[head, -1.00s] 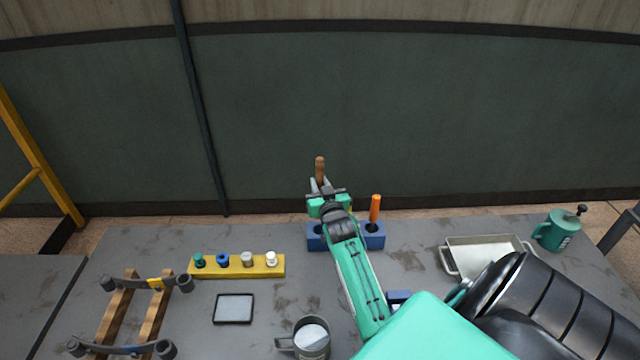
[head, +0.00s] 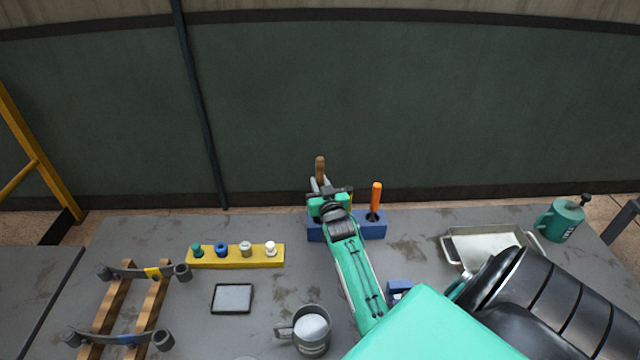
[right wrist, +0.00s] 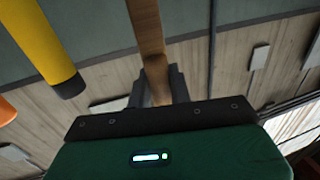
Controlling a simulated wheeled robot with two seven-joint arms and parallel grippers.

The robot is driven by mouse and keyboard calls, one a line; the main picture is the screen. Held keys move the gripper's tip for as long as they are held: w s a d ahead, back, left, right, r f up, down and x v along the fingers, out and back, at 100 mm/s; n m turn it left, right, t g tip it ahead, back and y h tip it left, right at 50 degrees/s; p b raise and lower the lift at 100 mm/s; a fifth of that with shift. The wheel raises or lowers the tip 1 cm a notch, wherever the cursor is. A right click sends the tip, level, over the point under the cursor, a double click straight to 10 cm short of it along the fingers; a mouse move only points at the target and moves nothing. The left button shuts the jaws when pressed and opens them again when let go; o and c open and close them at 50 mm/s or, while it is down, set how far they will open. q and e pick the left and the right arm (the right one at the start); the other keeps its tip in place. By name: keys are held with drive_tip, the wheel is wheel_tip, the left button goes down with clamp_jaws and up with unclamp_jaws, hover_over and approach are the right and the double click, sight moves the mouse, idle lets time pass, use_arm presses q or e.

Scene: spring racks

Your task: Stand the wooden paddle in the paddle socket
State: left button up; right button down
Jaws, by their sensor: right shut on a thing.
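The wooden paddle (head: 320,166) stands roughly upright in my right gripper (head: 322,187), its brown end showing above the fingers. In the right wrist view the paddle (right wrist: 148,30) runs between the shut fingers (right wrist: 158,88). The blue socket block (head: 374,228) is on the table, partly covered by my right gripper and forearm. The paddle's lower end is hidden, so I cannot tell whether it is in a socket. My left gripper is not in view.
An orange handle (head: 376,197) stands in the block's right side. A yellow handle (right wrist: 45,45) is close beside the paddle in the wrist view. A metal tray (head: 485,245) and green can (head: 562,222) are at right, a yellow rack (head: 235,264) and metal mug (head: 310,328) at left.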

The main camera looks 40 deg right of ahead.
idle(0.4)
drive_tip(key=shift+f+b, duration=1.35)
drive_tip(key=shift+f, duration=0.8)
drive_tip(key=shift+f+b, duration=0.9)
drive_tip(key=shift+f, duration=0.3)
drive_tip(key=c, duration=1.2)
unclamp_jaws()
